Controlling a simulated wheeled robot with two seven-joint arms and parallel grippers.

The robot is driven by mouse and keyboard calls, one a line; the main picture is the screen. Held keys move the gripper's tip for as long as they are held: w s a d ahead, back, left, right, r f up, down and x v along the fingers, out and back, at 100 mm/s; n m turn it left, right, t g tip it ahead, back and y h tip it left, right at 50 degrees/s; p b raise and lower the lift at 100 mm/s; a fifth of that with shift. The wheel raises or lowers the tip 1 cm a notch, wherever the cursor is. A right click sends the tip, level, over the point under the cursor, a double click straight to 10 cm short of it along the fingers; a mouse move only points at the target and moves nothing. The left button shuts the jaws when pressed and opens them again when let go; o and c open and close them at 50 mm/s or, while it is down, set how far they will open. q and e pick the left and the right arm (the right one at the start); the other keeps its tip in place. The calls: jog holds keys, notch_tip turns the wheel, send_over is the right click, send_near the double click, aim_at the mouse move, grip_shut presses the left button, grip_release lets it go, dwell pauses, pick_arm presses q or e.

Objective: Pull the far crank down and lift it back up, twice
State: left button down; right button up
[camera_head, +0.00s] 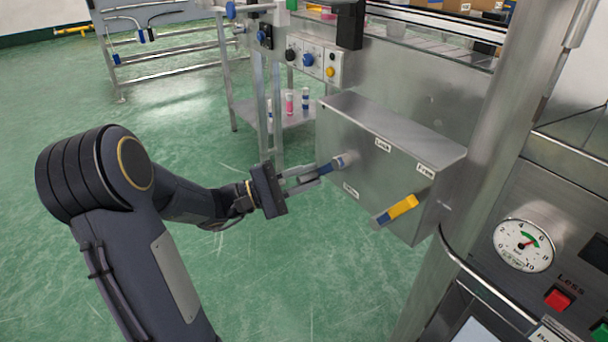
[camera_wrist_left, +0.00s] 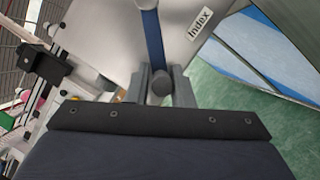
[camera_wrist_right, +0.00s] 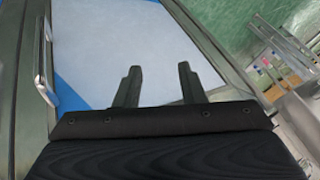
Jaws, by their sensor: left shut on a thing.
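The far crank (camera_head: 343,161) has a blue arm and a metal hub on the face of a steel box (camera_head: 345,135). My left gripper (camera_head: 312,177) is shut on the outer end of this crank. In the left wrist view the blue crank arm (camera_wrist_left: 152,40) runs up from its round grey knob (camera_wrist_left: 162,82), which sits between my left fingers (camera_wrist_left: 163,85). The near crank (camera_head: 398,209) has a yellow arm and a blue end and stands free of any gripper. My right gripper (camera_wrist_right: 156,85) is open and empty in the right wrist view.
A small label reading "Index" (camera_wrist_left: 199,22) is on the box face. A panel with a pressure gauge (camera_head: 524,245) and a red button (camera_head: 558,299) is at the right. A low steel shelf (camera_head: 288,125) with bottles stands behind. Green floor is clear at the left.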

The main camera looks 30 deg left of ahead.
pick_arm(q)
jog(key=shift+d+f, duration=0.2)
jog(key=shift+f, duration=0.15)
jog(key=c, duration=1.4)
grip_release()
jog(key=shift+r, duration=0.1)
jog(key=shift+o, duration=0.2)
jog(key=shift+s+a, duration=0.1)
jog(key=shift+a, duration=0.1)
jog(key=p+v, duration=0.1)
jog(key=v, duration=0.6)
jog(key=shift+s, duration=0.1)
jog(key=shift+c, duration=0.4)
